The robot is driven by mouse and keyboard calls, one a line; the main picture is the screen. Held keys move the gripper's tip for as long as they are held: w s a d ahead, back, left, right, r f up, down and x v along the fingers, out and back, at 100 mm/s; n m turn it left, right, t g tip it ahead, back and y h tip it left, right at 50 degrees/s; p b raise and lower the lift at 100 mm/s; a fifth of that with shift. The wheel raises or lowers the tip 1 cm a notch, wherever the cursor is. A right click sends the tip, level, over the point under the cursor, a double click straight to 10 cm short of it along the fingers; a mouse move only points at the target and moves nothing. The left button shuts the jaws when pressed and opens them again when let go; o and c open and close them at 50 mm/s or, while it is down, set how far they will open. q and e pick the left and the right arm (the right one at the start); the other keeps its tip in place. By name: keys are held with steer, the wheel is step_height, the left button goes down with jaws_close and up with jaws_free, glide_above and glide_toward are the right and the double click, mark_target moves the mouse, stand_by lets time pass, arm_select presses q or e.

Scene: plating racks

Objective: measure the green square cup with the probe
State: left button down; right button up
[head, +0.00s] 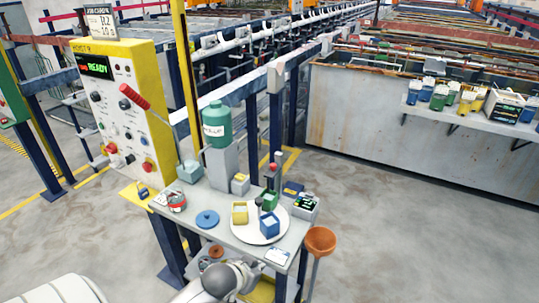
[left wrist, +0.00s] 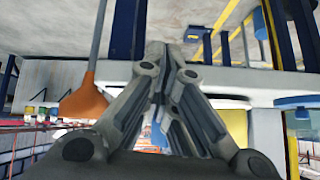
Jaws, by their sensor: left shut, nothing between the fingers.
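The green square cup (head: 270,200) stands at the back of a round white plate (head: 245,236) on the small table. A yellow square cup (head: 240,213) and a blue square cup (head: 269,226) stand on the same plate. A thin dark upright piece (head: 259,205) between the cups may be the probe; I cannot tell. A small meter with a green display (head: 306,203) stands right of the plate. My left gripper (head: 248,272) is at the table's front edge, apart from the cups. In the left wrist view its fingers (left wrist: 156,55) are shut and empty. My right gripper is not seen.
A yellow control panel (head: 120,110) rises at left. Open floor lies right.

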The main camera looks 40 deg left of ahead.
arm_select(q)
step_height(320, 180, up, 6)
steer(key=w+t, duration=0.1)
steer(key=w, duration=0.1)
step_height(320, 180, up, 19)
steer(key=n+t+y+p, duration=0.1)
steer(key=n+t+p, duration=0.1)
steer(key=t+p, duration=0.3)
glide_above(268, 176)
steer(key=w, duration=0.1)
steer(key=t, duration=0.1)
step_height(268, 176, down, 3)
steer(key=shift+w+a+r, duration=0.1)
steer(key=shift+w, duration=0.05)
steer(key=shift+f, duration=0.75)
steer(key=shift+f, duration=0.1)
step_height(268, 176, down, 6)
steer(key=b, duration=0.3)
steer(key=shift+f, duration=0.15)
steer(key=shift+m, duration=0.3)
